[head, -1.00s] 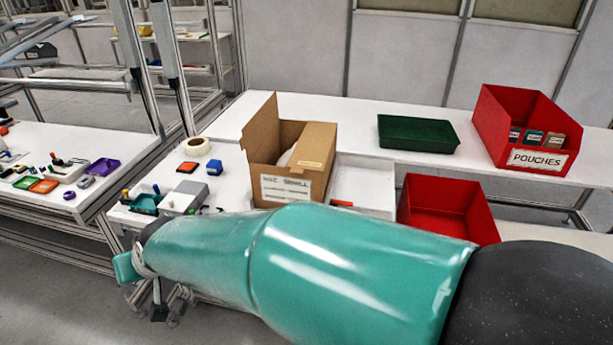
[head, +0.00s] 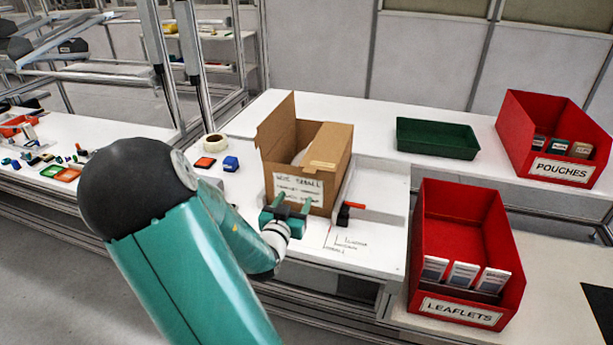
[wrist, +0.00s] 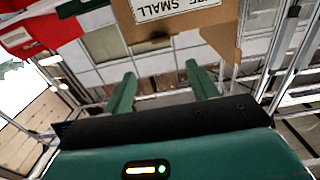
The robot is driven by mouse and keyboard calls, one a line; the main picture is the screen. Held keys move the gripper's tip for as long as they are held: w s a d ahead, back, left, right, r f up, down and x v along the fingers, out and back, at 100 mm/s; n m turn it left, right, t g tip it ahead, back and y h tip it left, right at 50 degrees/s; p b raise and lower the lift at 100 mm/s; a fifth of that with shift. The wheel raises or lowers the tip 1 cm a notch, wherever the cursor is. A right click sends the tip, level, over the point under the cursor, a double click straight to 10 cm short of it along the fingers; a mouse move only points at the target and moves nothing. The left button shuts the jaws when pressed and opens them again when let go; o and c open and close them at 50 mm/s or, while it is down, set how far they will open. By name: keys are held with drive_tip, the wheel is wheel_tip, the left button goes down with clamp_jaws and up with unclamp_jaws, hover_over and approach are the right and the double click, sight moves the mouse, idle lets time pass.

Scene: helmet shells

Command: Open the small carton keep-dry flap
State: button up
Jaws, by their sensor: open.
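The small carton (head: 318,196) is a brown cardboard box on the white bench, with a printed label on its front. One flap (head: 276,128) stands upright at its left. The right-hand flap (head: 330,146) lies over part of the top and bears a pale label. I cannot read which flap is marked keep-dry. Something pale shows inside the opening. My gripper (head: 286,204) is open and empty, low in front of the carton's label; whether it touches is unclear. In the wrist view, my two teal fingers (wrist: 160,76) are apart, with the carton (wrist: 190,32) beyond them.
A white tray (head: 380,196) with a red-handled item lies right of the carton. A red leaflets bin (head: 460,225) stands front right, a green tray (head: 437,138) behind, and a red pouches bin (head: 553,140) far right. A tape roll (head: 214,143) and a blue block (head: 231,163) sit left.

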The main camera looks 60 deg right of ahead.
drive_tip(key=d, duration=0.4)
drive_tip(key=w+d, duration=0.1)
drive_tip(key=d, duration=0.3)
drive_tip(key=w+d, duration=0.1)
drive_tip(key=d, duration=0.3)
drive_tip(key=shift+w+d, duration=0.1)
drive_tip(key=shift+d, duration=0.1)
clamp_jaws()
